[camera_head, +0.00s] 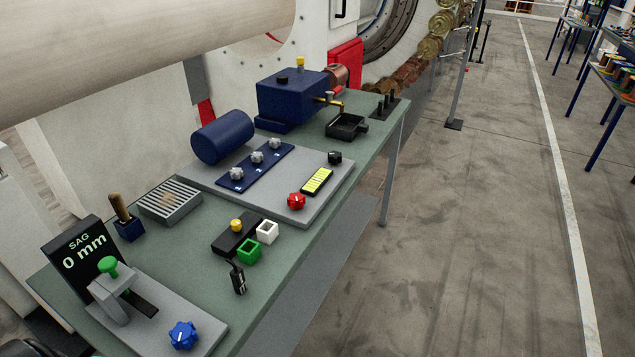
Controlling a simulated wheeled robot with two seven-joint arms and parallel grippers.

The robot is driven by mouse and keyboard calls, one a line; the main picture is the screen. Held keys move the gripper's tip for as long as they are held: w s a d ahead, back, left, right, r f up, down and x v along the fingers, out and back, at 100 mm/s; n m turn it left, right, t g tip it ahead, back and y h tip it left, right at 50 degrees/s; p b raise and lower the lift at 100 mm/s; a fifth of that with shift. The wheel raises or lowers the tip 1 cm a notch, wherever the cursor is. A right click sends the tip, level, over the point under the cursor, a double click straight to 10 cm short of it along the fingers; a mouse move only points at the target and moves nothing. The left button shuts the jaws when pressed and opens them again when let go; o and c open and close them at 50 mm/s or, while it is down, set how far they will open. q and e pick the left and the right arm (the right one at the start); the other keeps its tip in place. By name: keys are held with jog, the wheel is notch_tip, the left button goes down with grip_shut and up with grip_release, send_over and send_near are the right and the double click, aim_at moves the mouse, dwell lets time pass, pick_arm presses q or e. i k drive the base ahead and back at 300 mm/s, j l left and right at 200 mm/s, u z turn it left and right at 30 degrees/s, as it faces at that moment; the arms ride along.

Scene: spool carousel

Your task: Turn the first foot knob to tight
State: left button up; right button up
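Three grey star-shaped knobs sit in a row on a dark blue strip (247,172) in front of a blue cylindrical motor (222,136). The nearest grey knob (236,173) is at the strip's lower left, the middle knob (257,157) follows, and the farthest knob (275,143) is at the upper right. Small white marks show beside the knobs but are too small to read. I cannot tell from the picture which knob counts as the first, nor its setting. Neither of my grippers is in view.
The strip lies on a grey plate (325,190) on a green bench (290,258). A red knob (296,200), a blue knob (183,335) and a display (82,251) reading "SAG 0 mm" stand nearby. Floor right of the bench is clear.

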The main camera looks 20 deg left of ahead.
aim_at(236, 173)
jog(key=u, duration=1.25)
jog(key=i+l, duration=0.1)
jog(key=l, duration=0.15)
